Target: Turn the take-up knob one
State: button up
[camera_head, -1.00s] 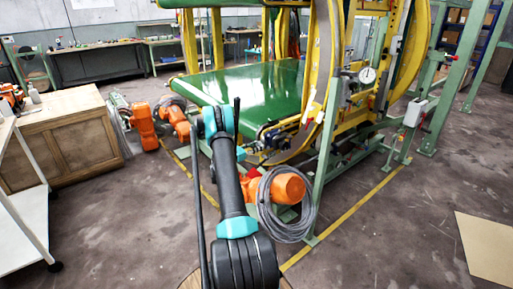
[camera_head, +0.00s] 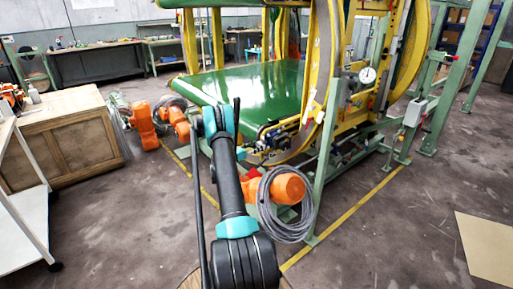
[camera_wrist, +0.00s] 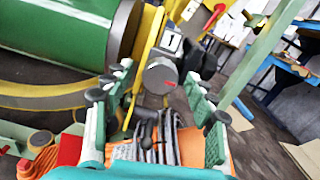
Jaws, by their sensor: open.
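A round grey knob (camera_wrist: 160,75) with a small red mark on its face shows in the wrist view, beside a white label with the number 1 (camera_wrist: 171,41). My gripper (camera_wrist: 158,80) is open, with one green finger on each side of the knob in the picture. I see no clear contact between fingers and knob, and the remaining depth is hard to judge. In the head view my arm reaches to the lower front of the yellow and green machine (camera_head: 322,90); the knob is too small to make out there.
A green belt (camera_head: 250,85) lies beyond my arm. A coil of grey cable (camera_head: 285,215) hangs on an orange part (camera_head: 290,188) close right of my arm. A green post (camera_head: 325,160) stands right of the work spot. Open floor (camera_head: 390,235) lies to the right.

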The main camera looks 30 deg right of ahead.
jog(key=s+a, duration=0.1)
jog(key=a, duration=1.1)
jog(key=s+a+r+m+t+y, duration=0.1)
jog(key=s+a+r+m+y, duration=0.8)
jog(key=s+a+r, duration=0.4)
jog(key=s+a+f+m+t+y, duration=0.1)
jog(key=s+a+f+m+y, duration=0.2)
jog(key=s+a+m+y, duration=0.6)
jog(key=s+a+m, duration=0.2)
jog(key=s+a, duration=1.3)
jog(key=s, duration=0.2)
jog(key=shift+a+f+t, duration=0.15)
jog(key=shift+f+t, duration=0.1)
jog(key=shift+t, duration=0.05)
